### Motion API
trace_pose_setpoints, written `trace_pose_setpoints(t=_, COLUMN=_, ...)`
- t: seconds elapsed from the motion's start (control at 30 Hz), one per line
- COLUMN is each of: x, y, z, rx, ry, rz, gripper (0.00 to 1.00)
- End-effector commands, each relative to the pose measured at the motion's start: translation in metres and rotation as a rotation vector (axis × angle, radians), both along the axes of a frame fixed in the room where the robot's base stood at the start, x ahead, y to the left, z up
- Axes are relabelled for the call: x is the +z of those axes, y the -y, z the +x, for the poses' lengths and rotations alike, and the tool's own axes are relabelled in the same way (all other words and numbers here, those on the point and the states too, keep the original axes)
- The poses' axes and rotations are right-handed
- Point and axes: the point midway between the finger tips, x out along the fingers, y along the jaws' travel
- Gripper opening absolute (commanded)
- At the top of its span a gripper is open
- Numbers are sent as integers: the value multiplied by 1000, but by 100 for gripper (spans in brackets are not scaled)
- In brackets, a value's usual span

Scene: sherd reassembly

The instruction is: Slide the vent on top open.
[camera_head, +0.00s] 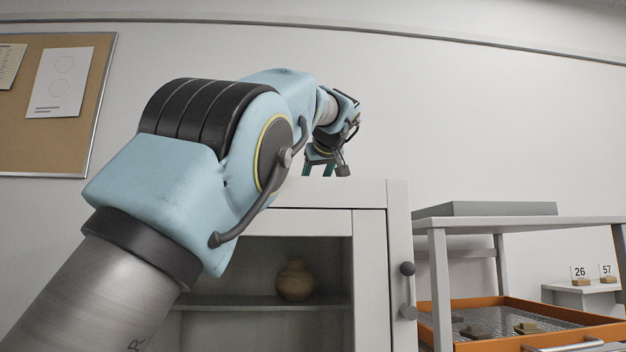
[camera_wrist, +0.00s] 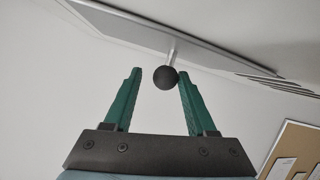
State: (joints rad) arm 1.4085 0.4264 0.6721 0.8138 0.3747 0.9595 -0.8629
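The vent (camera_wrist: 190,32) shows in the wrist view as a flat grey panel with a row of dark slits at its right end. A dark round knob (camera_wrist: 165,78) stands on a short pale stem from it. My gripper (camera_wrist: 159,74) is open, with its two green fingers on either side of the knob in the picture. The knob looks closer to the right finger. I cannot tell whether either finger touches it. In the head view my gripper (camera_head: 319,169) is just above the top of the pale cabinet (camera_head: 330,194). The vent is not clearly visible there.
At right a table (camera_head: 520,222) bears a grey slab (camera_head: 498,208), above an orange tray (camera_head: 470,344). A pinboard (camera_head: 40,150) hangs at left.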

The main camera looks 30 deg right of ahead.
Motion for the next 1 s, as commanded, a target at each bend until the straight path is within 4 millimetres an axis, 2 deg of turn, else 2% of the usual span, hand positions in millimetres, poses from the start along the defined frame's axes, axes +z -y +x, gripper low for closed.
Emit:
trace_pose_setpoints(t=0.03, x=0, y=0, z=0, rx=0, ry=-1, rz=0, gripper=62)
trace_pose_setpoints(t=0.1, x=0, y=0, z=0, rx=1, ry=-1, rz=1, gripper=68)
trace_pose_setpoints(t=0.33, x=-1, y=-1, z=0, rx=3, ry=-1, rz=2, gripper=68)
trace_pose_setpoints(t=0.47, x=1, y=-3, z=-6, rx=2, ry=-1, rz=1, gripper=68)
trace_pose_setpoints(t=0.8, x=23, y=-21, z=-62, rx=-1, ry=-1, rz=-1, gripper=68)
trace_pose_setpoints(t=1.0, x=35, y=-29, z=-87, rx=-1, ry=0, rz=0, gripper=68)
